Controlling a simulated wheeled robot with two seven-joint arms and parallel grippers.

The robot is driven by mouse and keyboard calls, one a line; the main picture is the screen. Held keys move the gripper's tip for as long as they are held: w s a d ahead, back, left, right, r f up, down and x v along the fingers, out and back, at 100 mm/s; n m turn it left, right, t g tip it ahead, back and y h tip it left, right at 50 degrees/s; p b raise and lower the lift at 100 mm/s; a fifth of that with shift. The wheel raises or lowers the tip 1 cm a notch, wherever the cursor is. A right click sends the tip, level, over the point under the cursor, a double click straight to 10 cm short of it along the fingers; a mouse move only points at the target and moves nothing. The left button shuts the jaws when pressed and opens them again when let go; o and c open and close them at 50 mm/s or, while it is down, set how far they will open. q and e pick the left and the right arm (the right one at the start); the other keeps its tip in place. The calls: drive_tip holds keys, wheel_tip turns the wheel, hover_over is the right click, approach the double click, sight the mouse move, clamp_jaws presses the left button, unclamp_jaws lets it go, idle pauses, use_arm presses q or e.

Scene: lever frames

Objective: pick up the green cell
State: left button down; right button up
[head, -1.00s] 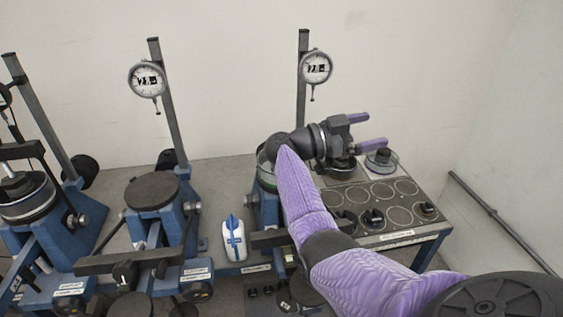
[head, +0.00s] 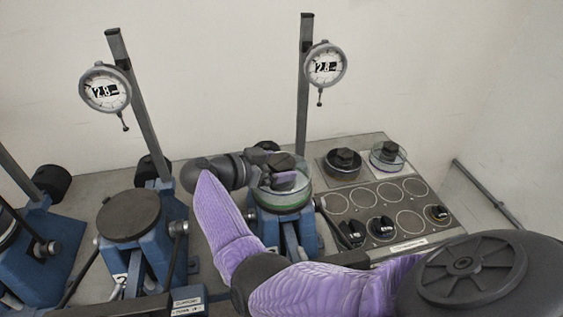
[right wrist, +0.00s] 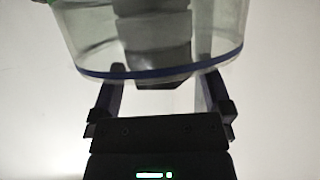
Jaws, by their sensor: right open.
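The green cell (head: 284,203) is a clear round cell with a green band and a dark knob on top. It stands on the blue lever frame (head: 268,228) under the right dial gauge. My right gripper (head: 278,166) is open at the cell's top, beside the knob; contact cannot be told. In the right wrist view, the two fingers (right wrist: 163,78) stand apart at the near side of a clear cell wall (right wrist: 90,45) with a blue rim and dark stacked parts inside. A bit of green shows at that view's top left corner. My left gripper is not in view.
A plate with round recesses (head: 335,203) lies to the right, with several small black items. Behind it stand a dark cell (head: 342,163) and a clear cell (head: 388,156). Dial gauges (head: 326,64) hang on posts. An empty dark round platform (head: 128,214) is to the left.

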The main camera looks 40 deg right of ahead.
drive_tip(key=shift+x, duration=0.95)
drive_tip(key=shift+r, duration=0.1)
clamp_jaws()
